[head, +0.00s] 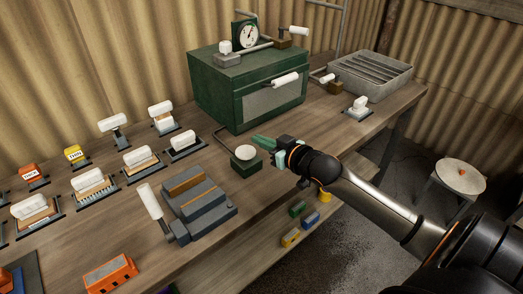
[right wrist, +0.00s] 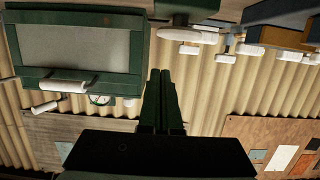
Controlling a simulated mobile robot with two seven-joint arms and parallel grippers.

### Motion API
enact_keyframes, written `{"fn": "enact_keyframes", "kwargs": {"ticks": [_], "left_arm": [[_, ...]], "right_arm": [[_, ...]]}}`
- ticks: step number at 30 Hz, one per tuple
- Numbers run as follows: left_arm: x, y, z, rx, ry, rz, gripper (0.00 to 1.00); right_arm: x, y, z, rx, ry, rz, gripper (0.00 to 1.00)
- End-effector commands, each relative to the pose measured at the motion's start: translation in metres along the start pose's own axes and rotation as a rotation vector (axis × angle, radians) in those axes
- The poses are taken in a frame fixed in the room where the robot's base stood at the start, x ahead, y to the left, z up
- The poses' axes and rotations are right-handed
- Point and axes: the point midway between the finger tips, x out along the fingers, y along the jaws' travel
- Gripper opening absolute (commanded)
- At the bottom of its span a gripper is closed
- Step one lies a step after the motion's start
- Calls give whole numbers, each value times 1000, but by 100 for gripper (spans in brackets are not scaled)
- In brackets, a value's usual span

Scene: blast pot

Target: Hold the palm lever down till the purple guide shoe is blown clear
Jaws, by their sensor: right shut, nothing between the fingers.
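A green block with a round white palm pad (head: 245,153), which I take for the palm lever, stands on the bench in front of the green cabinet (head: 220,97). The pad also shows at the top of the right wrist view (right wrist: 187,34). My right gripper (head: 258,141) has its green fingers together and empty, close to the pad and seemingly above it. I see no clear gap or contact between them. In the right wrist view the closed fingertips (right wrist: 160,73) point toward the block. I cannot make out the purple guide shoe. My left gripper is out of view.
The cabinet carries a dial gauge (head: 247,34) and white handles. A grey slotted tray (head: 370,75) stands behind right. A grey stepped block with a white-handled lever (head: 151,202) and several white-topped tools lie left. A round stool (head: 460,176) stands off the bench.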

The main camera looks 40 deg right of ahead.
Motion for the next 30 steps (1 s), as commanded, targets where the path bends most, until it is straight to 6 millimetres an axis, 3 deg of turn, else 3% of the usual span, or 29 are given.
{"fn": "enact_keyframes", "kwargs": {"ticks": [1, 6, 19, 25, 30], "left_arm": [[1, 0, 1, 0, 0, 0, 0], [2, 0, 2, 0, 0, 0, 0], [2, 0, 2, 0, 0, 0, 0], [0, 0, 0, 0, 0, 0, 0], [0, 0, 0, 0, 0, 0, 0]], "right_arm": [[2, -1, 13, 4, -9, -1, 0], [5, -1, 28, 3, -6, -1, 0], [6, -1, 32, 1, -5, -1, 0], [10, -1, 49, 3, -6, -1, 0], [10, -1, 51, 1, -8, -1, 0]]}}
